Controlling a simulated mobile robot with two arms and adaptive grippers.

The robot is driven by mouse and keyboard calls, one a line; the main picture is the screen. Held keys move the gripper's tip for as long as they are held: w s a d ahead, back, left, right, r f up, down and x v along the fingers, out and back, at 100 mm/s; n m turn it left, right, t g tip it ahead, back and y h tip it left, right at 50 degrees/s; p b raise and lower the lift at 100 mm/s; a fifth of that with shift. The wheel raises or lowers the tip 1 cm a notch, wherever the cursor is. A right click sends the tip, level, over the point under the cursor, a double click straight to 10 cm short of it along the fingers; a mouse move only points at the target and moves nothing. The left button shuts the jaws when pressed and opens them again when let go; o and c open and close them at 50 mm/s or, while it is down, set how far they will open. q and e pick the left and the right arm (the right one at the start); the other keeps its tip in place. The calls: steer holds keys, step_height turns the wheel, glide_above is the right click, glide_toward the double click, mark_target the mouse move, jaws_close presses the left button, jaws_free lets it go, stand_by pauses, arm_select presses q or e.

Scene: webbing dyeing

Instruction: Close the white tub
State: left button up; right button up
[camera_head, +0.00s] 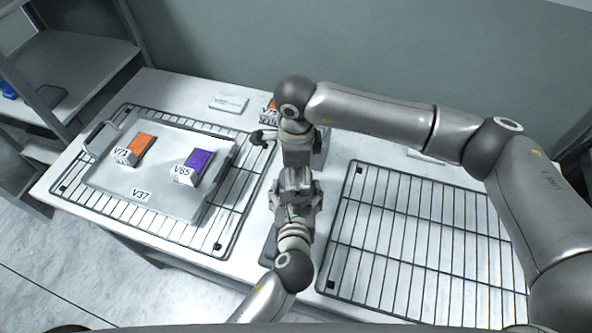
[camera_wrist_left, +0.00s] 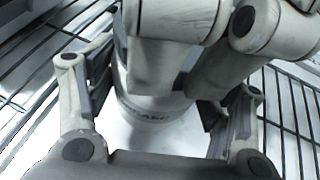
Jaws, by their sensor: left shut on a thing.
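The white tub (camera_wrist_left: 150,118), with dark lettering on its side, shows in the left wrist view between the two fingers of my left gripper (camera_wrist_left: 155,125), which is shut on it. In the head view the tub is hidden behind my grippers, and my left gripper (camera_head: 294,212) shows at the middle of the table. My right gripper (camera_head: 297,183) is right above the tub, pointing down. Its knuckles and links (camera_wrist_left: 185,25) fill the top of the left wrist view. Its fingertips are covered, so its opening and the tub's lid cannot be made out.
On the left, a metal tray (camera_head: 118,188) with an orange block (camera_head: 140,146) and a purple block (camera_head: 197,160) rests on a wire rack (camera_head: 232,212). An empty wire rack (camera_head: 405,240) lies right. Shelves (camera_head: 70,60) stand far left.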

steer(key=c, duration=0.4)
steer(key=o, duration=1.2)
steer(key=shift+r, duration=0.1)
step_height(320, 180, up, 12)
arm_select(q)
steer(key=o, duration=2.1)
steer(key=shift+c, duration=0.2)
